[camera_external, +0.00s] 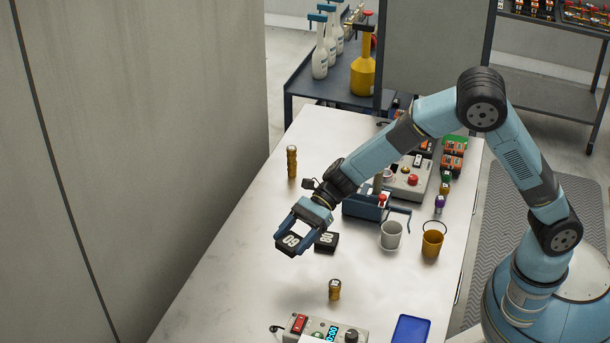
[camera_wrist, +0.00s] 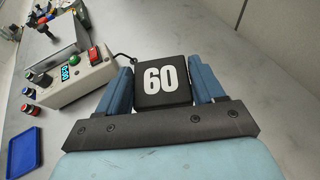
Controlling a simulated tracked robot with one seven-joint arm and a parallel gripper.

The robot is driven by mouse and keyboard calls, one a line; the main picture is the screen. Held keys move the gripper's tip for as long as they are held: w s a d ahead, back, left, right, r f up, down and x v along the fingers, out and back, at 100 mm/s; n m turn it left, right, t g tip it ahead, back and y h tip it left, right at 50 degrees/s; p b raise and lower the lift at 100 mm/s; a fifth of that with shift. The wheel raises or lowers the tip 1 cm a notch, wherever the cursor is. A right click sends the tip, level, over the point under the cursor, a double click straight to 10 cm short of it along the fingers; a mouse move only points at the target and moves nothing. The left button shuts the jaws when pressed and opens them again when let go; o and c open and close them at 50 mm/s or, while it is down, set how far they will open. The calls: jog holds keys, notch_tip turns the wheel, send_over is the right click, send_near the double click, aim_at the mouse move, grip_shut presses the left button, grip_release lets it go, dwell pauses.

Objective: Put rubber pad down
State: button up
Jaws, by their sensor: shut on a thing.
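My gripper (camera_external: 291,236) is shut on a black square rubber pad (camera_external: 288,245) over the left part of the metal table. In the wrist view the pad (camera_wrist: 162,82) sits between my two blue fingers, its white "60" facing the camera. I cannot tell whether its underside touches the table. A second black block (camera_external: 326,242) with white digits lies on the table just right of the held pad. It does not show in the wrist view.
A grey control box (camera_external: 325,329) with a display stands at the table's front, with a blue tray (camera_external: 411,330) right of it.

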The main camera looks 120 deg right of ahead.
jog(key=w+d+f, duration=0.2)
jog(key=w, duration=0.3)
send_over(255, 279)
jog(key=s, duration=0.1)
jog(key=f, duration=0.4)
jog(key=shift+s+a+f, duration=0.15)
jog(key=shift+a+f, duration=0.1)
jog(key=shift+f, duration=0.15)
jog(key=shift+w+d+f, duration=0.2)
jog(key=shift+w+f, duration=0.45)
jog(key=shift+f, duration=1.65)
jog(key=shift+f, duration=0.1)
jog(key=o, duration=1.1)
